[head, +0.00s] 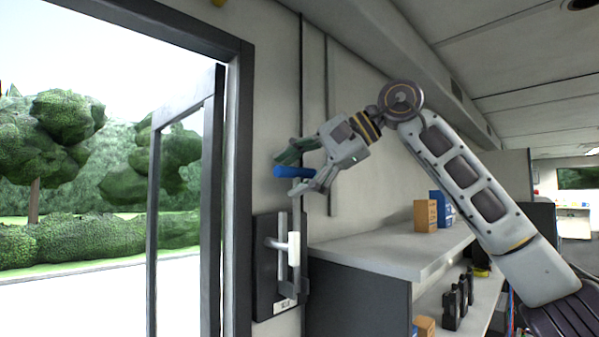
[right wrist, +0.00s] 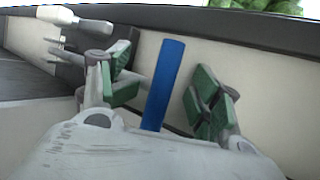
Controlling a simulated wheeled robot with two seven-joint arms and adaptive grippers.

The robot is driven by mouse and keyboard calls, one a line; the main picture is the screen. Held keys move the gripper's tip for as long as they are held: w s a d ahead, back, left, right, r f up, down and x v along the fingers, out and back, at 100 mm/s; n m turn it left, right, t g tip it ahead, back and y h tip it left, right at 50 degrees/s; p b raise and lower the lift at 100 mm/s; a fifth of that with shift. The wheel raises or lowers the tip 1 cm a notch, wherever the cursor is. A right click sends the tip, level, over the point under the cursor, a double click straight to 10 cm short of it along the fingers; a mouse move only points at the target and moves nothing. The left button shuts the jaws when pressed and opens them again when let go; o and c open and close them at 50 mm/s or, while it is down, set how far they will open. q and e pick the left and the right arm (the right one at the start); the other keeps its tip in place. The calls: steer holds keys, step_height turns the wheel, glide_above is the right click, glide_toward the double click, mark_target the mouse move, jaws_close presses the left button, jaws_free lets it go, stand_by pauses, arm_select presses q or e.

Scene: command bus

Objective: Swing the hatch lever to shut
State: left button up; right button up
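A blue bar (head: 291,172), which looks like a lever's grip, stands out at the wall right of the door frame. It is roughly level in the head view. It also shows in the right wrist view (right wrist: 165,85), between the green finger pads. My right gripper (head: 293,168) is open around the blue bar, one finger above it and one below in the head view. Gaps show on both sides of the bar in the right wrist view (right wrist: 163,92). The bar's mounting and any shut marking are hidden or not readable. My left gripper is not in view.
A dark wall plate with a white-gripped handle (head: 294,249) sits below the blue bar. An open doorway with a dark frame (head: 240,190) is at left. A shelf (head: 385,250) with small boxes (head: 426,215) is below my right arm.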

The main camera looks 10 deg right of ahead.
steer(key=shift+w+d, duration=0.1)
steer(key=shift+w, duration=0.1)
steer(key=shift+c, duration=0.3)
steer(key=v, duration=1.2)
steer(key=shift+s, duration=0.2)
steer(key=shift+d, duration=0.1)
steer(key=shift+f, duration=0.1)
stand_by(0.3)
